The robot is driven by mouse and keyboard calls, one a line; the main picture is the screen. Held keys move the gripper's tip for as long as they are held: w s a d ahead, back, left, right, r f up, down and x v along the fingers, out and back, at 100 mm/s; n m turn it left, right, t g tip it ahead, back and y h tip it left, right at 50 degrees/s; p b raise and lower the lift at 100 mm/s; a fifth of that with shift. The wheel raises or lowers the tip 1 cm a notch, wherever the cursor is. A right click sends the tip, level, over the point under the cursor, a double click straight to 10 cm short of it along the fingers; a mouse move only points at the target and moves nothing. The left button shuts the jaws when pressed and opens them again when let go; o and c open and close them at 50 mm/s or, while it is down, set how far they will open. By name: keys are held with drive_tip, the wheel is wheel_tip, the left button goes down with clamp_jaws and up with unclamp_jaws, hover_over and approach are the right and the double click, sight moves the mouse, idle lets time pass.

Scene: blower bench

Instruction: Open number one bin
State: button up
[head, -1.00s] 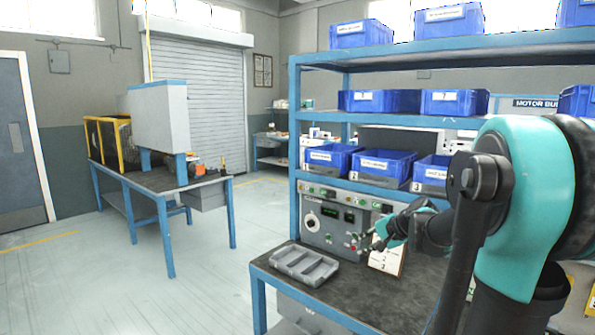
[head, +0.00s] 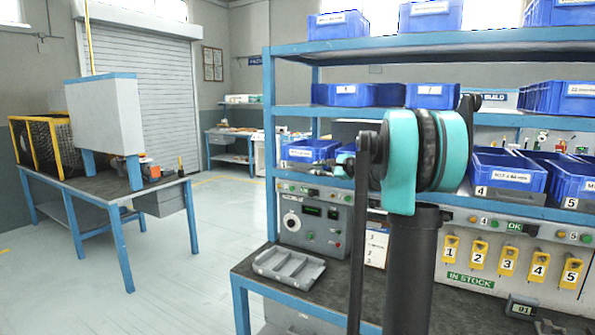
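The number one bin (head: 309,151) is a blue open-topped bin at the left end of the lower shelf row. A grey plate with a 1 sits under its front left. The end of my arm, with my gripper (head: 343,160), shows as a small teal and dark part at the bin's right side. The thick teal and black arm links in front hide most of it. I cannot see the fingertips clearly, nor whether they touch the bin. The bins just right of it are hidden behind my arm.
More blue bins, including number 4 (head: 508,176) and number 5 (head: 575,184), stand on the same shelf. Below are a grey control panel (head: 314,221), a grey tray (head: 288,268) on the dark bench and yellow numbered tags (head: 508,258).

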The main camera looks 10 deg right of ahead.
sight(302, 169)
drive_tip(key=x, duration=1.2)
drive_tip(key=shift+d+f, duration=0.1)
drive_tip(key=shift+s, duration=0.1)
drive_tip(key=shift+c, duration=0.5)
clamp_jaws()
